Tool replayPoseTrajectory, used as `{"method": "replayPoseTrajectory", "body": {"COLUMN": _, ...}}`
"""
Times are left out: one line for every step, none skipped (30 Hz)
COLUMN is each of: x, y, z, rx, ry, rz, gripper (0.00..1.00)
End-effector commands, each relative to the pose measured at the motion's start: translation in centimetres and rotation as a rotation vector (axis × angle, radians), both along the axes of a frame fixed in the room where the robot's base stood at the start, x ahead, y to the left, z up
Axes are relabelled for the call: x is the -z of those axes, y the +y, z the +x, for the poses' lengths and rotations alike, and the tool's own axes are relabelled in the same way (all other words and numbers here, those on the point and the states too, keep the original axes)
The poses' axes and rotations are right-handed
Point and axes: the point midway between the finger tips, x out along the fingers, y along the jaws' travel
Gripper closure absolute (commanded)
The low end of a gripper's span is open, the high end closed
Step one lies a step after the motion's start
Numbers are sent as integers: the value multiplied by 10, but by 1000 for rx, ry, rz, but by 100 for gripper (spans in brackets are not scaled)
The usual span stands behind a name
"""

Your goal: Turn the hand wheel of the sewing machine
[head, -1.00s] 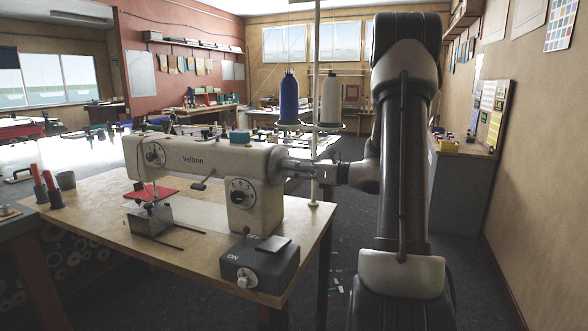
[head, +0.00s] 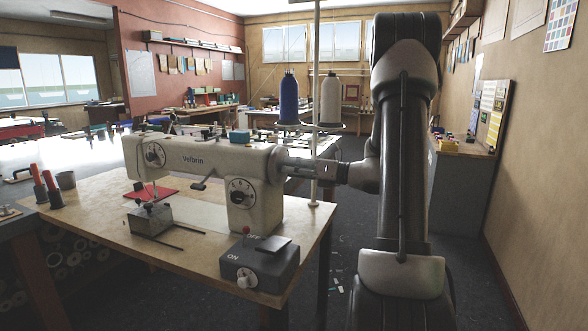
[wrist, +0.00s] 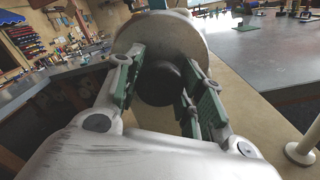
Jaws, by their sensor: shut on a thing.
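The cream sewing machine (head: 205,160) stands on a wooden table, its right end facing my arm. The hand wheel is at that end; the wrist view shows a pale round disc (wrist: 170,32) with a dark round hub (wrist: 158,84) in front of it. My gripper (head: 292,167) reaches the wheel from the right. In the wrist view its two green-padded fingers (wrist: 160,90) lie on either side of the dark hub, shut on the hand wheel. In the head view the fingers hide part of the wheel.
A grey switch box (head: 260,265) marked ON and OFF sits at the table's (head: 110,225) front edge. A thread stand with a blue spool (head: 289,100) and a white spool (head: 330,100) rises behind my wrist, its pole close by. Open floor lies to the right.

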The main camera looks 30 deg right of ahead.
Motion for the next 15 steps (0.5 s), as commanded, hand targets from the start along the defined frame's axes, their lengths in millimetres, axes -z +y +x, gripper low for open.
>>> {"method": "replayPoseTrajectory", "body": {"x": 1, "y": 0, "z": 0, "rx": 1, "ry": 3, "rz": 0, "gripper": 85}}
{"method": "replayPoseTrajectory", "body": {"x": 1, "y": 0, "z": 0, "rx": 1, "ry": 3, "rz": -1, "gripper": 85}}
{"method": "replayPoseTrajectory", "body": {"x": 1, "y": 0, "z": 0, "rx": 1, "ry": 3, "rz": -1, "gripper": 85}}
{"method": "replayPoseTrajectory", "body": {"x": 1, "y": 0, "z": 0, "rx": 1, "ry": 3, "rz": -1, "gripper": 85}}
{"method": "replayPoseTrajectory", "body": {"x": 1, "y": 0, "z": 0, "rx": 1, "ry": 3, "rz": -1, "gripper": 85}}
{"method": "replayPoseTrajectory", "body": {"x": 1, "y": 0, "z": 0, "rx": 1, "ry": 3, "rz": -1, "gripper": 85}}
{"method": "replayPoseTrajectory", "body": {"x": 1, "y": 0, "z": 0, "rx": 1, "ry": 3, "rz": -1, "gripper": 56}}
{"method": "replayPoseTrajectory", "body": {"x": 1, "y": 0, "z": 0, "rx": 0, "ry": 2, "rz": -1, "gripper": 51}}
{"method": "replayPoseTrajectory", "body": {"x": 1, "y": 0, "z": 0, "rx": 0, "ry": 2, "rz": -1, "gripper": 43}}
{"method": "replayPoseTrajectory", "body": {"x": 1, "y": 0, "z": 0, "rx": 0, "ry": 1, "rz": -1, "gripper": 38}}
{"method": "replayPoseTrajectory", "body": {"x": 1, "y": 0, "z": 0, "rx": 0, "ry": 1, "rz": -1, "gripper": 38}}
{"method": "replayPoseTrajectory", "body": {"x": 1, "y": 0, "z": 0, "rx": 0, "ry": 1, "rz": -1, "gripper": 38}}
{"method": "replayPoseTrajectory", "body": {"x": 1, "y": 0, "z": 0, "rx": 0, "ry": 0, "rz": -2, "gripper": 38}}
{"method": "replayPoseTrajectory", "body": {"x": 1, "y": 0, "z": 0, "rx": 0, "ry": 0, "rz": -2, "gripper": 38}}
{"method": "replayPoseTrajectory", "body": {"x": 0, "y": 0, "z": 0, "rx": 0, "ry": 0, "rz": -2, "gripper": 38}}
